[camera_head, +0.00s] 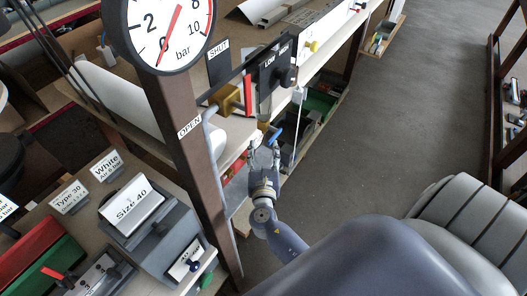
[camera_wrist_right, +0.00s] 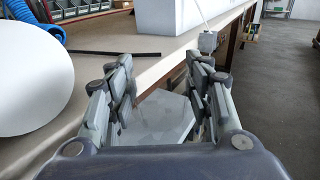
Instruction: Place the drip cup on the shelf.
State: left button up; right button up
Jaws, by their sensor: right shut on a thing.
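My right gripper (camera_head: 264,143) is beside the front edge of the beige shelf top (camera_head: 232,150), past the brown post. In the right wrist view, its two fingers (camera_wrist_right: 163,95) stand apart on either side of a light grey, flat-sided thing (camera_wrist_right: 160,118). This looks like the drip cup, held between the fingers; its lower part is hidden by my gripper. The beige top (camera_wrist_right: 140,50) is just beyond and to the left. In the head view the cup cannot be made out clearly at the fingers. My left gripper is not in view.
A pressure gauge (camera_head: 158,28) on a brown post (camera_head: 190,140) stands left of my arm. A large white rounded body (camera_wrist_right: 32,85) lies on the top at left. A dark rod (camera_wrist_right: 115,53) and a grey box (camera_wrist_right: 180,15) are beyond.

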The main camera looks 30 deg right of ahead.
jog(key=o, duration=1.1)
jog(key=shift+f, duration=0.15)
jog(key=shift+r, duration=0.2)
jog(key=shift+s+a+f, duration=0.15)
jog(key=shift+s+a, duration=0.1)
jog(key=b+v, duration=0.2)
jog(key=v, duration=0.9)
jog(key=shift+s, duration=0.2)
